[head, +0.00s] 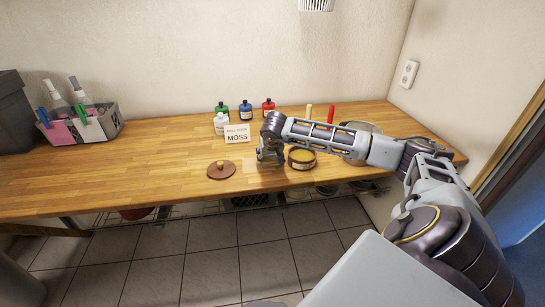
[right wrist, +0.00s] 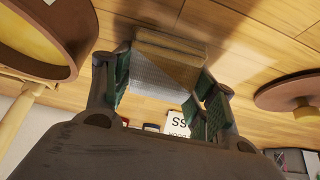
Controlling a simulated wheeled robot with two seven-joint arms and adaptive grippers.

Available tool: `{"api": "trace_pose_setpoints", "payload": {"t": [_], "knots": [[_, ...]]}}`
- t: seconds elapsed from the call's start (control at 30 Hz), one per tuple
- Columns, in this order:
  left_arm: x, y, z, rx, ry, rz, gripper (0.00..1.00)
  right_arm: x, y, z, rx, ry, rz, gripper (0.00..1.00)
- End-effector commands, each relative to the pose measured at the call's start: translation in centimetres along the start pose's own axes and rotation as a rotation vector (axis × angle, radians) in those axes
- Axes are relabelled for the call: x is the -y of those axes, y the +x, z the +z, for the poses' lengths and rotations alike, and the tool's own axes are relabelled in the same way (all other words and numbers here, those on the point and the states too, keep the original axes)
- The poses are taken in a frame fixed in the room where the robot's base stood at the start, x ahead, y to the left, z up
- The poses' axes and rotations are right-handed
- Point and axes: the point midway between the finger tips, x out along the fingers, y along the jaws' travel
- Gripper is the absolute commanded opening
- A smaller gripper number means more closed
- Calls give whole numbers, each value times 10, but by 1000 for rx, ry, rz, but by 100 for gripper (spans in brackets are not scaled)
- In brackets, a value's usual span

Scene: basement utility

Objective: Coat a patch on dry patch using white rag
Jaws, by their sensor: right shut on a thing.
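My right gripper (head: 268,157) is low over the wooden bench, between a round brown lid and a brown pot. In the right wrist view the gripper (right wrist: 163,82) is shut on a pale, block-like folded thing, which looks like the white rag (right wrist: 160,62). It has a tan far edge. The brown pot (head: 301,164) is open and holds something yellow; it also shows in the right wrist view (right wrist: 72,60). I cannot make out a distinct dry patch; the bench below the gripper is partly hidden. My left gripper is not in view.
The lid (head: 221,172) lies left of the gripper. A "MOSS" card (head: 237,134) and several small bottles (head: 245,110) stand behind. A metal bowl (head: 365,127) is partly behind my arm. A caddy (head: 98,125) stands far left. The bench's left-middle is clear.

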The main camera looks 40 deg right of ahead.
Motion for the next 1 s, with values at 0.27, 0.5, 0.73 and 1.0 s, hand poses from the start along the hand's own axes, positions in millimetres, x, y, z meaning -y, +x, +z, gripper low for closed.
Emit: {"api": "trace_pose_setpoints", "payload": {"t": [0.27, 0.5, 0.73, 1.0], "knots": [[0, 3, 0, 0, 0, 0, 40, 14, 1, 0, -1, 0, -1, 38], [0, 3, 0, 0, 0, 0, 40, 16, 1, 0, 0, 0, 0, 38], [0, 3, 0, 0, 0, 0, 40, 17, 1, 0, 0, 0, -1, 38], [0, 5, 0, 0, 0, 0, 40, 30, 1, 1, 1, 0, -2, 38]]}}
